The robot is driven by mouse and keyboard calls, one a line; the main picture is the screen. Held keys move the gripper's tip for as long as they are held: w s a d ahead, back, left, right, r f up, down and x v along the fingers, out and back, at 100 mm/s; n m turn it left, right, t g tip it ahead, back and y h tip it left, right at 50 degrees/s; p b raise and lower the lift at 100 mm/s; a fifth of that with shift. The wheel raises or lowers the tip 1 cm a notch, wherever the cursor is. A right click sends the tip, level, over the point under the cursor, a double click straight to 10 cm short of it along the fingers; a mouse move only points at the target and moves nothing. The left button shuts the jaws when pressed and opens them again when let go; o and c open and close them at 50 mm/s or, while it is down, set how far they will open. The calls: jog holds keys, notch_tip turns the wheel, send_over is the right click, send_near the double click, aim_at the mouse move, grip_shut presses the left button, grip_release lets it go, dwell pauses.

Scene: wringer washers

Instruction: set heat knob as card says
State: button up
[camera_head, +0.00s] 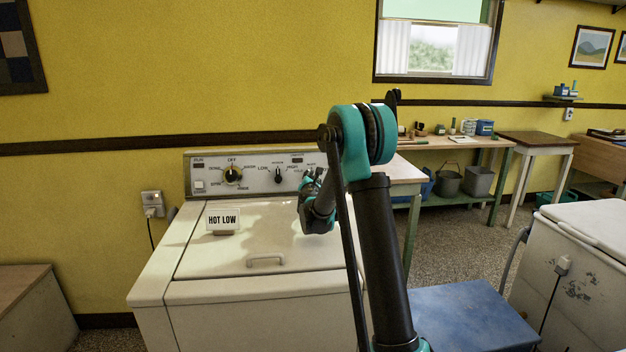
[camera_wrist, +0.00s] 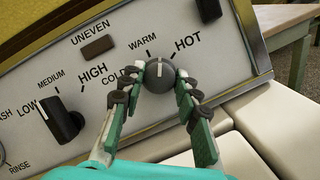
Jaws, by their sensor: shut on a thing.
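The white card (camera_head: 222,219) on the washer lid reads "HOT LOW". In the wrist view my gripper (camera_wrist: 161,90) is closed around the round grey heat knob (camera_wrist: 158,70), one finger on each side. The labels COLD, WARM and HOT arc around this knob. Its white pointer line stands between WARM and HOT. In the head view my gripper (camera_head: 313,184) is at the right end of the washer's control panel (camera_head: 222,162), and my arm hides the heat knob there.
The black LOW/MEDIUM/HIGH knob (camera_wrist: 62,120) is left of my gripper, its line toward LOW. A cycle dial (camera_head: 233,174) is farther left. A blue surface (camera_head: 465,315) and another white washer (camera_head: 575,265) stand at right. The washer lid (camera_head: 260,240) is closed.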

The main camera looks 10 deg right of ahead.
jog(key=m+g+h, duration=0.1)
jog(key=m, duration=0.2)
jog(key=m+g+h, duration=0.1)
jog(key=m, duration=0.3)
jog(key=shift+a+m, duration=0.1)
jog(key=shift+m, duration=0.2)
dwell(0.3)
jog(key=o, duration=1.2)
jog(key=shift+c, duration=0.2)
jog(key=v, duration=1.2)
jog(key=shift+a+r, duration=0.15)
jog(key=shift+r, duration=0.05)
jog(key=shift+w, duration=0.1)
